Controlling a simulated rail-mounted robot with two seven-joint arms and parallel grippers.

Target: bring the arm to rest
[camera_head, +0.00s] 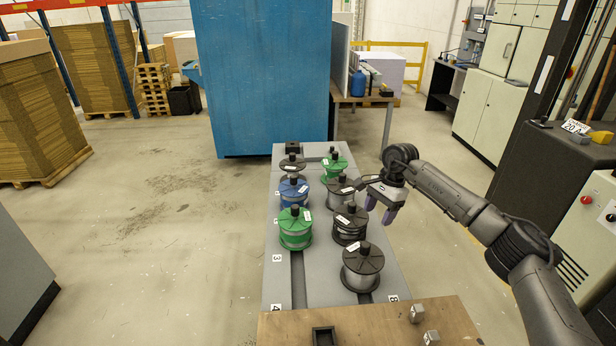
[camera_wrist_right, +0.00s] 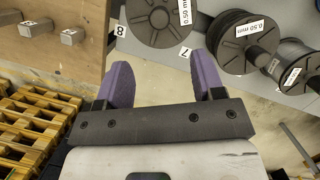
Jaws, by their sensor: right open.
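My right arm (camera_head: 450,190) comes in from the right in the head view. Its gripper (camera_head: 380,210) hangs beside the right edge of the grey rack, near the black spools. Its purple fingers are apart with nothing between them. In the right wrist view, the open gripper (camera_wrist_right: 160,85) shows bare floor and the rack's edge between its fingers. My left gripper is not in view.
The grey rack (camera_head: 335,285) carries green spools (camera_head: 295,230), a blue spool (camera_head: 294,193) and several black spools (camera_head: 362,268). A wooden table (camera_head: 375,322) stands at its near end, with small metal blocks (camera_head: 417,313). A blue cabinet (camera_head: 262,75) stands behind.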

